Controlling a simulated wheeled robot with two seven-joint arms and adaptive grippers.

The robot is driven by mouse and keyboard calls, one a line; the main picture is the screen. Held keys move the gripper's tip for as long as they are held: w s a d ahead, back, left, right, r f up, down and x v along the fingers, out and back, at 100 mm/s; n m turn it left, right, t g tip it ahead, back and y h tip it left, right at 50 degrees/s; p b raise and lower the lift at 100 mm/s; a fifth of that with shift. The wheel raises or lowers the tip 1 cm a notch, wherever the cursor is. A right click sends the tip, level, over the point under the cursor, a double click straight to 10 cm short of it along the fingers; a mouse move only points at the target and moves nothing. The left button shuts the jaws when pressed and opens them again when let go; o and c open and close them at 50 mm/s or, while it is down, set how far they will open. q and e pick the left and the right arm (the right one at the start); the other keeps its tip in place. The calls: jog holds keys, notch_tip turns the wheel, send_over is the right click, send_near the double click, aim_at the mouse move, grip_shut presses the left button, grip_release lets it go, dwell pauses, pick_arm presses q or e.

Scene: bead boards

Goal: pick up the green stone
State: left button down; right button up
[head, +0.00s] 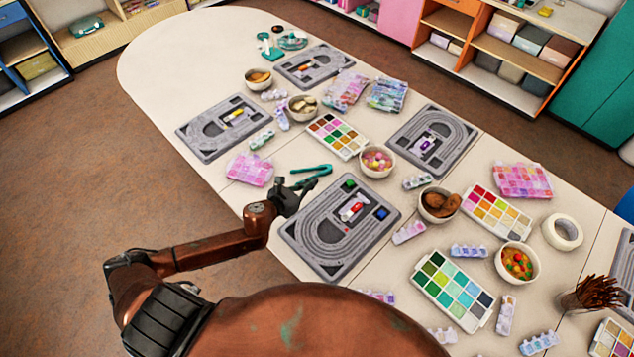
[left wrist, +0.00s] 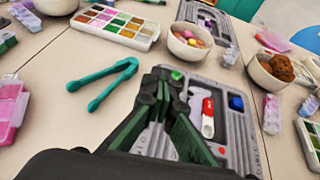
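The green stone (head: 348,185) lies in the upper left compartment of the grey bead board (head: 325,252) nearest my left arm. In the left wrist view a small part of the green stone (left wrist: 177,75) shows just beyond the fingertips, and the fingers hide the rest. My left gripper (head: 293,187) is over the table by the board's upper left corner, short of the stone. Its fingers (left wrist: 165,88) look apart, with nothing seen between them. My right gripper is in neither view.
Teal tweezers (head: 312,172) lie just behind my left gripper. The same board holds a blue stone (head: 381,213) and a red-and-white item (head: 352,208). Bowls of beads (head: 377,162) and brown pieces (head: 439,204) stand beyond. A paint-like colour tray (head: 453,288) lies to the right.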

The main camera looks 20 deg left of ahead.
pick_arm(q)
jog(key=c, duration=2.7)
grip_release()
jog(key=o, duration=2.1)
jog(key=shift+o, duration=0.2)
